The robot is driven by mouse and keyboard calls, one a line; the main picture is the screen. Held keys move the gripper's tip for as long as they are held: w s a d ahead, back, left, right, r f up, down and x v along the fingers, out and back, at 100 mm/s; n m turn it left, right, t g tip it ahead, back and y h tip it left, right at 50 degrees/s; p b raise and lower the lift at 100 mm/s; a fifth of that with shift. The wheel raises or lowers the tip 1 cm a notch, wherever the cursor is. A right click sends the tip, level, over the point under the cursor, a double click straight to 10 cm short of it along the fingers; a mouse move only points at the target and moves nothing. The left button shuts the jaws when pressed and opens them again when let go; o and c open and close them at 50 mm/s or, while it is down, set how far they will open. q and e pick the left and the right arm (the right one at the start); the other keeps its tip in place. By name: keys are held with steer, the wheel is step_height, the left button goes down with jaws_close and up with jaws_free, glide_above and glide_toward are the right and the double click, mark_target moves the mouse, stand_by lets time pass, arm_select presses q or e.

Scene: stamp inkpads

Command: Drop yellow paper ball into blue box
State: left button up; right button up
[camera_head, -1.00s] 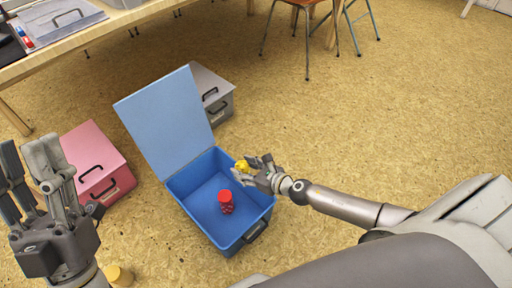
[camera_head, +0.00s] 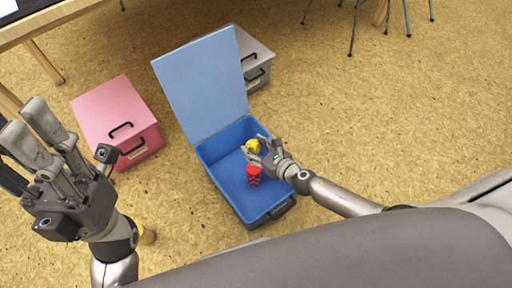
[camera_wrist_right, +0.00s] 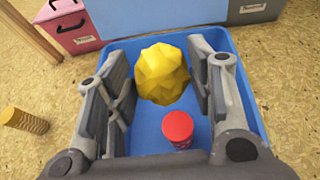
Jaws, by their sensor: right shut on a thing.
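The yellow paper ball (camera_head: 253,146) is a small crumpled lump. My right gripper (camera_head: 262,150) is shut on it and holds it above the open blue box (camera_head: 222,178). In the right wrist view the ball (camera_wrist_right: 161,74) sits between the two fingers, with the box's interior behind and below it. The box's lid stands raised at the back. A red cylindrical object (camera_head: 254,176) lies inside the box, below the ball. My left gripper (camera_head: 35,150) is open and empty at the left, away from the box.
A closed pink box (camera_head: 112,108) stands left of the blue box. A closed grey box (camera_head: 256,58) stands behind the raised lid. A yellow cylinder (camera_wrist_right: 24,121) stands on the floor at the left. A wooden table (camera_head: 50,18) is at upper left.

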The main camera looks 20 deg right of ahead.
steer(key=shift+f+b, duration=1.3)
steer(key=shift+f, duration=0.6)
steer(key=o, duration=0.7)
steer(key=shift+o, duration=0.2)
steer(key=v, duration=1.2)
steer(key=shift+r, duration=0.1)
